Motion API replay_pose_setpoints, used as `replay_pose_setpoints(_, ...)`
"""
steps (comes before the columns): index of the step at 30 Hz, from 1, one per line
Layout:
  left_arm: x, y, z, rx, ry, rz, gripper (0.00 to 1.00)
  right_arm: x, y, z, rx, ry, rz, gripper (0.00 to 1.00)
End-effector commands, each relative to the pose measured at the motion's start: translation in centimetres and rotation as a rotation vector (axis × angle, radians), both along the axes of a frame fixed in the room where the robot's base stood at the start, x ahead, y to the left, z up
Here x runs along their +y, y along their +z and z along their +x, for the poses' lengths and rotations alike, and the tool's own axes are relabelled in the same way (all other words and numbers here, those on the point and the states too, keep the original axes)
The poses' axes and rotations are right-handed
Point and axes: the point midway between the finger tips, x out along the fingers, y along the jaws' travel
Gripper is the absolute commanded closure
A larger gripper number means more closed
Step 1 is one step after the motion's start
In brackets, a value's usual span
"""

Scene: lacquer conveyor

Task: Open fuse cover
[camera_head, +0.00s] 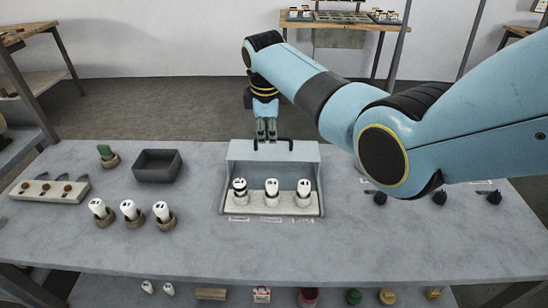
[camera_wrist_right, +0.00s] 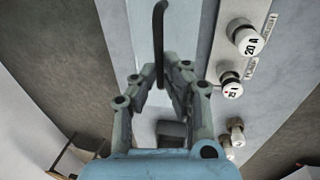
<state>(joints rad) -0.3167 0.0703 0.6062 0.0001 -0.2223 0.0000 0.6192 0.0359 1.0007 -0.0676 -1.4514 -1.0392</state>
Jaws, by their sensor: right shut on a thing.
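The pale blue-grey fuse cover (camera_head: 300,152) stands raised at the back of the fuse box, and the front is open. Its black handle (camera_head: 284,140) runs along the top edge; it also shows in the right wrist view (camera_wrist_right: 159,30). My right gripper (camera_head: 266,134) is shut on the left part of the handle, and its fingers close around it in the right wrist view (camera_wrist_right: 163,82). Three white fuses sit in a row in the pale fuse base (camera_head: 255,208); the middle fuse (camera_head: 272,188) is one of them. My left gripper is not in view.
A dark open bin (camera_head: 157,166) and three white fuses in brown holders, one of them the middle fuse (camera_head: 129,209), stand left of the box. A green-topped piece (camera_head: 106,152) is behind them. Dark knobs (camera_head: 439,197) lie right. The table front is clear.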

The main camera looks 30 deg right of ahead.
Motion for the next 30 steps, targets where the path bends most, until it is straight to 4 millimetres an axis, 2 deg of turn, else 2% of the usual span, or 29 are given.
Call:
replay_pose_setpoints(1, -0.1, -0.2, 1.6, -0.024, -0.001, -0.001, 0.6, -0.2, -0.5, 0.1, 0.001, 0.002, -0.002, 1.0)
replay_pose_setpoints(3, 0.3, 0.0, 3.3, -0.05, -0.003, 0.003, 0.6, -0.3, -0.4, 0.2, 0.001, 0.002, -0.002, 1.0)
replay_pose_setpoints(5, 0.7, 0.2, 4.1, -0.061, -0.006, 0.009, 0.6, -0.3, -0.4, 0.1, 0.0, 0.002, -0.003, 0.92)
replay_pose_setpoints(9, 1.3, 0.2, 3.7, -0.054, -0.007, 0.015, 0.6, -0.3, -0.4, 0.1, 0.0, 0.002, -0.003, 0.74)
replay_pose_setpoints(11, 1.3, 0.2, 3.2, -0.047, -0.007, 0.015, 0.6, -0.3, -0.4, 0.1, 0.0, 0.002, -0.003, 0.68)
replay_pose_setpoints(18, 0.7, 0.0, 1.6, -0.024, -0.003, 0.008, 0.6, -0.2, -0.2, 0.2, -0.001, 0.001, -0.002, 0.68)
replay_pose_setpoints(20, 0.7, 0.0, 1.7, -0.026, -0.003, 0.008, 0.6, -0.2, 0.1, 0.2, -0.002, 0.001, -0.003, 0.68)
replay_pose_setpoints(23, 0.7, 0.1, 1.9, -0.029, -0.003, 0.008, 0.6, -0.1, 1.2, 0.0, -0.004, 0.001, -0.003, 0.68)
replay_pose_setpoints(30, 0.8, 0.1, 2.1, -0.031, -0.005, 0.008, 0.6, 0.4, 6.4, -0.8, -0.007, 0.001, -0.002, 0.68)
